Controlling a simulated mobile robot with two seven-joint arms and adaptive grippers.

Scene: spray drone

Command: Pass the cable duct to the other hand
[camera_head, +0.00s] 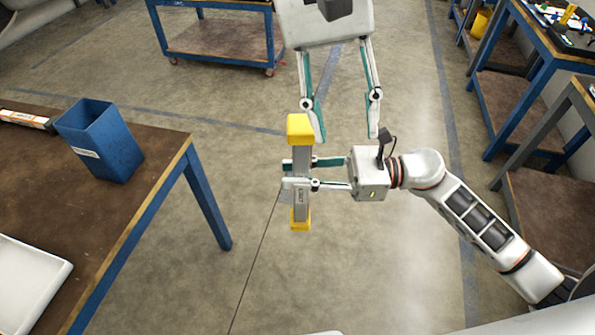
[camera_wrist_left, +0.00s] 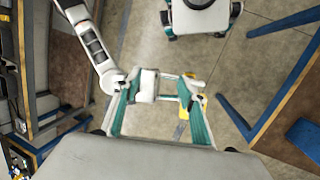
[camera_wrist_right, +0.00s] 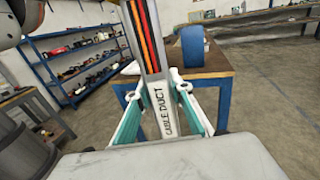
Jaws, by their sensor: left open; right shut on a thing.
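The cable duct (camera_head: 301,157) is a grey bar with yellow ends, upright in the head view. My right gripper (camera_head: 292,176) comes from the right and is shut on its middle part. In the right wrist view the duct (camera_wrist_right: 165,105) shows its lettering and orange and red stripes between the fingers. My left gripper (camera_head: 346,136) is open and empty, its fingers pointing down the picture, just right of the duct's upper yellow end and above my right gripper. In the left wrist view a yellow end of the duct (camera_wrist_left: 183,131) shows beside a finger, which partly hides the duct.
A brown table (camera_head: 135,200) with blue legs stands at the left, bearing a blue bin (camera_head: 100,140) and a white tray (camera_head: 30,285). A blue cart (camera_head: 215,40) stands at the back. Workbenches (camera_head: 540,80) line the right. The floor below the duct is clear.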

